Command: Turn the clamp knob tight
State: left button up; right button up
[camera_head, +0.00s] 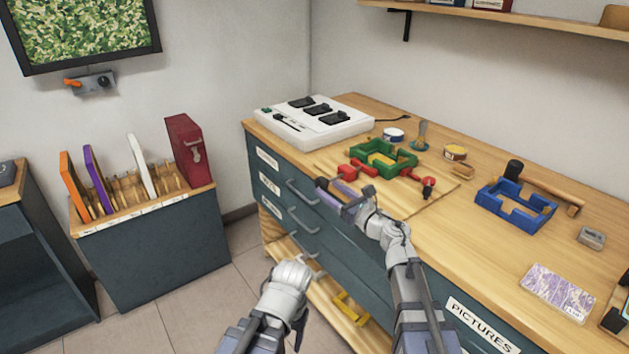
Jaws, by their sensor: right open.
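A green frame-like piece (383,158) with a yellowish inside lies on the wooden bench top. Red clamp parts sit against it: one (349,172) at its near left corner and another (428,188) with a dark end to its right. Which part is the clamp knob is too small to tell. My right gripper (343,189) is open at the bench's front edge, just in front of the left red part. Whether it touches that part cannot be told. My left arm (288,280) hangs low in front of the drawers; its jaws do not show clearly.
A white device (312,122) with black switches stands behind the green piece. A blue frame (515,204), a mallet (540,185), small tins and a patterned card (558,293) lie to the right. Drawer handles (302,192) stick out below the bench edge.

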jog(key=x, duration=0.7)
jog(key=shift+w+a, duration=0.25)
jog(key=shift+w, duration=0.05)
